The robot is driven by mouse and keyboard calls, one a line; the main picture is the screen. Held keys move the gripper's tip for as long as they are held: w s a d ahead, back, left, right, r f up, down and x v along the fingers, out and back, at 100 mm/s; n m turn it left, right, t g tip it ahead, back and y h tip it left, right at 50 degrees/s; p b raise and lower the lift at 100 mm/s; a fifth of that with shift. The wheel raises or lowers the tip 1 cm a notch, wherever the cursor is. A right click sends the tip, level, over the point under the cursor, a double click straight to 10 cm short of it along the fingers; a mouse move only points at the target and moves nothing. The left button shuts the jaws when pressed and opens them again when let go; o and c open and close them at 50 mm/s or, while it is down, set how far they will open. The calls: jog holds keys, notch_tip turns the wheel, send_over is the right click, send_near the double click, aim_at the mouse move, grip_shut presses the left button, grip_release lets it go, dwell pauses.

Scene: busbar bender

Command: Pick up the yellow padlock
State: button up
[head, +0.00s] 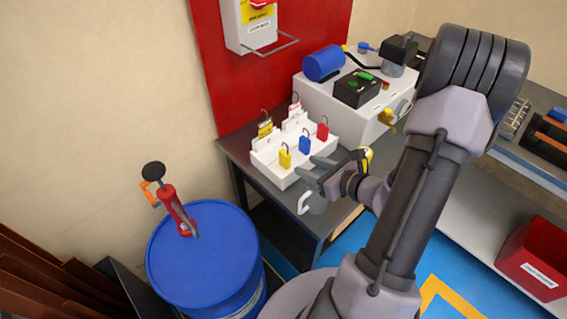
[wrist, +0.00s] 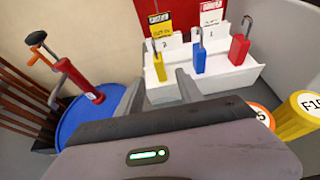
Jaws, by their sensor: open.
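The yellow padlock (head: 285,158) is upright, shackle up, at the front left of a white compartmented holder (head: 268,172) on the dark bench. It also shows in the wrist view (wrist: 158,66), just beyond my fingers. A blue padlock (head: 305,145) and a red padlock (head: 322,131) are in a row to its right. My gripper (head: 311,167) is open and empty at the holder's front right, apart from the yellow padlock. In the wrist view my fingers (wrist: 160,92) point toward the holder, and the gripper body hides the bench below.
Tags (head: 265,128) stand behind the padlocks. A blue drum (head: 205,262) with a red hand pump (head: 176,210) stands left. A white machine (head: 340,112) stands behind right. A yellow cylinder (wrist: 298,117) is close right.

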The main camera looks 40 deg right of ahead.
aim_at(289, 159)
jog(key=b+x, duration=0.1)
jog(key=x, duration=0.7)
jog(key=shift+a+r+b, duration=0.1)
jog(key=shift+b, duration=0.3)
grip_shut()
